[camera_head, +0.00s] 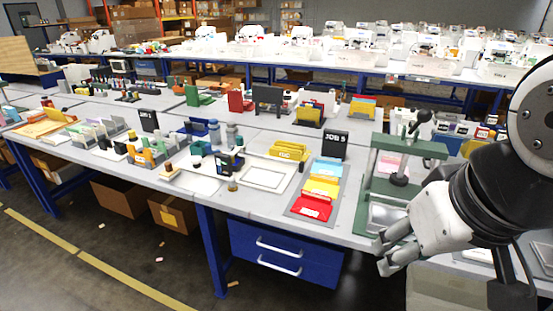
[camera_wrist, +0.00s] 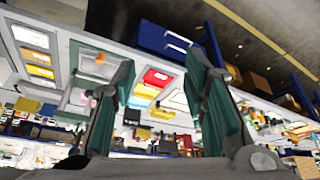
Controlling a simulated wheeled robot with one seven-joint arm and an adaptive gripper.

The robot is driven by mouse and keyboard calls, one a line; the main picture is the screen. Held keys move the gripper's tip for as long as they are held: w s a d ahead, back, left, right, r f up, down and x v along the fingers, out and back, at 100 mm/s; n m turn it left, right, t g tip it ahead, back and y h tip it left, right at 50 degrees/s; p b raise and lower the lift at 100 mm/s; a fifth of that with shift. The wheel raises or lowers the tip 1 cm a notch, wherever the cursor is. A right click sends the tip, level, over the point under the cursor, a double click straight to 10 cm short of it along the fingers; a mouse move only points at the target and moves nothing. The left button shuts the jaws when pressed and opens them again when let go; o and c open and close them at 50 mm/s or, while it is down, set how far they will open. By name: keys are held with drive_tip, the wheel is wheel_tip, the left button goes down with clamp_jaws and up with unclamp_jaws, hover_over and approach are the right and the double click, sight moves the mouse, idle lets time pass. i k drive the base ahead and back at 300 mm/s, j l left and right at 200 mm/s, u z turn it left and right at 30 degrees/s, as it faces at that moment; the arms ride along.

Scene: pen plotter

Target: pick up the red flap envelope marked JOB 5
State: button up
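A red envelope (camera_head: 311,208) lies at the near end of a grey tray (camera_head: 296,206) on the table. Yellow, orange and light blue envelopes lie behind it in a row. A black sign reading JOB 5 (camera_head: 334,146) stands behind that tray. My gripper (camera_head: 388,251) is to the right of the red envelope, near the table's front edge and apart from it. In the wrist view the red envelope (camera_wrist: 157,78) shows between the spread fingers of my gripper (camera_wrist: 163,66), farther off. The fingers are open and empty. Any marking on the red envelope is too small to read.
A green press (camera_head: 408,148) stands just right of the envelope tray, close to my arm. A yellow block (camera_head: 288,151) and a white framed tray (camera_head: 265,176) are to the left. Blue drawers (camera_head: 285,252) hang below the table edge.

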sight(317, 206)
drive_tip(key=i+l+z, duration=0.3)
drive_tip(key=i, duration=0.3)
drive_tip(key=i+j+z, duration=0.1)
drive_tip(key=i+z, duration=0.25)
drive_tip(key=i, duration=0.25)
